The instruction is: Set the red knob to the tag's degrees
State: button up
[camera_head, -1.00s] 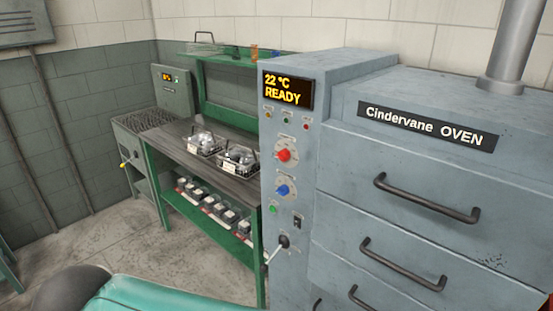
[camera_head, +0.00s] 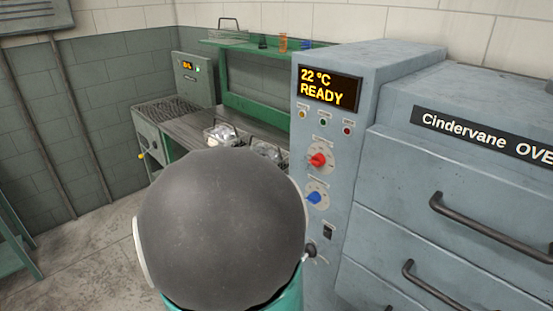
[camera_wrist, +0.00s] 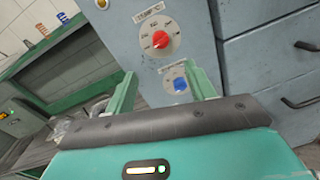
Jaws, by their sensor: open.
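The red knob (camera_head: 318,160) sits on a round dial on the oven's narrow control panel, below the display (camera_head: 329,88) reading "22 °C READY". In the wrist view the red knob (camera_wrist: 160,40) is above and beyond my open gripper (camera_wrist: 164,85), under a label that looks like "TEMP °C". The two green fingers are apart with nothing between them, and neither touches the knob. A blue knob (camera_head: 313,198) is below the red one; in the wrist view it (camera_wrist: 180,84) shows between the fingers. The tag is not readable in these frames. My gripper is hidden in the head view.
The oven drawers with dark handles (camera_head: 490,222) stand right of the panel. A black lever knob (camera_head: 310,249) sticks out low on the panel. A green workbench (camera_head: 265,112) with wire baskets (camera_head: 222,134) stands at left. My arm's dark joint blocks much of the bench.

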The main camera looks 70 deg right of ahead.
aim_at(317, 161)
jog(key=x, duration=1.3)
jog(key=shift+s+d, duration=0.2)
jog(key=shift+s, duration=0.05)
jog(key=c, duration=0.9)
